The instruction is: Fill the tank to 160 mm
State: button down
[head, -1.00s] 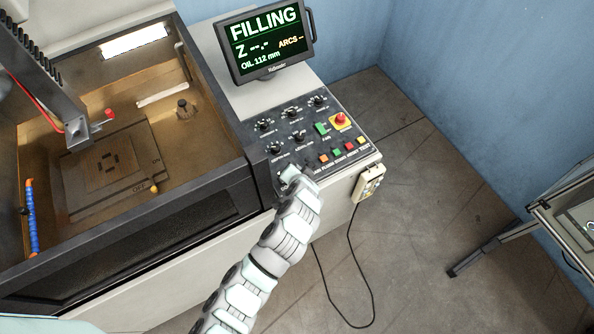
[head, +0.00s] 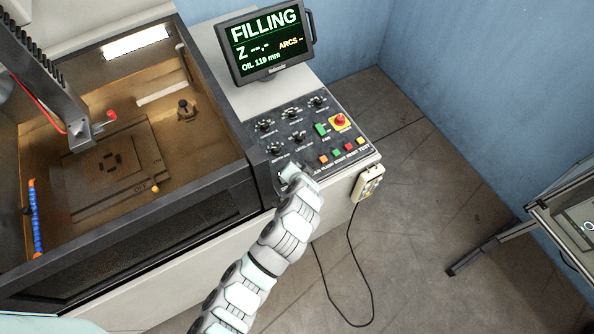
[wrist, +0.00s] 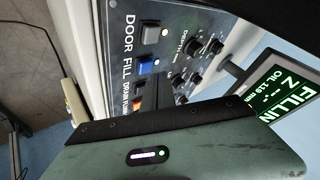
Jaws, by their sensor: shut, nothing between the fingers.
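The screen (head: 268,40) reads FILLING and OIL 119 mm. The tank (head: 205,125) is at left, with amber oil over its floor and a dark plate (head: 145,150) in it. My gripper (head: 288,176) is shut at the lower left of the control panel (head: 310,140); my arm hides the panel buttons there. A dark green housing covers the lower wrist view; the fingertips are not clear there.
A red emergency-stop button (head: 340,120) on a yellow base is at the panel's right. A cabled pendant (head: 368,183) hangs on the cabinet's side. The machine head (head: 75,130) reaches into the tank. A side table (head: 570,215) stands at far right, with open floor between.

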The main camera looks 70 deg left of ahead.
jog(key=shift+r+p, duration=1.7)
jog(key=shift+r, duration=0.85)
jog(key=shift+f, duration=0.1)
